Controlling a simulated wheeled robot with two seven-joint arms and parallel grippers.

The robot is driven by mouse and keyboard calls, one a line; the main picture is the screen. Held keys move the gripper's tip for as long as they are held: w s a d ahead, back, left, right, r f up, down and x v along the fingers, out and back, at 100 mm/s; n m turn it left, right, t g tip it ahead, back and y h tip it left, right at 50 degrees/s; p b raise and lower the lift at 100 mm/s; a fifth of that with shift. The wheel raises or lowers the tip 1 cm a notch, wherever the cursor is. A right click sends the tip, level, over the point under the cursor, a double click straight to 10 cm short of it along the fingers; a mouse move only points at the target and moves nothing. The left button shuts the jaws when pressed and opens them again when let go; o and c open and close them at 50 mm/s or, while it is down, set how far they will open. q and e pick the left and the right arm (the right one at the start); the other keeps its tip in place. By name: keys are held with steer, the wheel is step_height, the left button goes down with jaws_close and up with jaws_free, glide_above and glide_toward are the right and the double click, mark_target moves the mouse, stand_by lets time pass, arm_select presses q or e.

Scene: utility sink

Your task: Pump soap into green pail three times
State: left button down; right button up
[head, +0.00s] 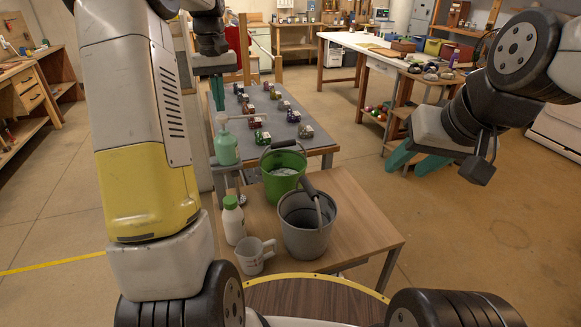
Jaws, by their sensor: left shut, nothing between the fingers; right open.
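The soap dispenser (226,148) has a green body and a pale pump head (223,117) with a spout pointing right. It stands upright on a support left of the green pail. The green pail (281,187) stands at the back of the small wooden table, its handle up and something pale inside. My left gripper (217,109) is shut and empty, pointing down with its teal fingertips right at or just above the pump head; I cannot tell whether they touch. My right gripper (405,168) is open and empty, off to the right of the table.
A grey metal bucket (305,238) stands in front of the green pail. A white bottle (233,224) with a green cap and a grey mug (255,256) stand at the left. The wooden tabletop (358,232) is clear at the right. A grey table (318,134) with small toys lies behind.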

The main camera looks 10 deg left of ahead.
arm_select(q)
step_height(320, 180, up, 6)
stand_by(0.8)
steer(key=s+d+r+m+t, duration=0.3)
steer(key=s+d, duration=0.5)
steer(key=s, duration=0.5)
steer(key=s+d+f+m+t+h, duration=0.1)
steer(key=s+d+f, duration=0.2)
steer(key=s, duration=0.4)
steer(key=s+d+f+m+t+h, duration=0.1)
steer(key=s+d+f+t, duration=0.1)
steer(key=s+d+f, duration=0.2)
steer(key=s, duration=0.3)
steer(key=shift+s+m, duration=0.3)
steer(key=shift+m, duration=0.1)
steer(key=shift+f, duration=0.1)
stand_by(0.5)
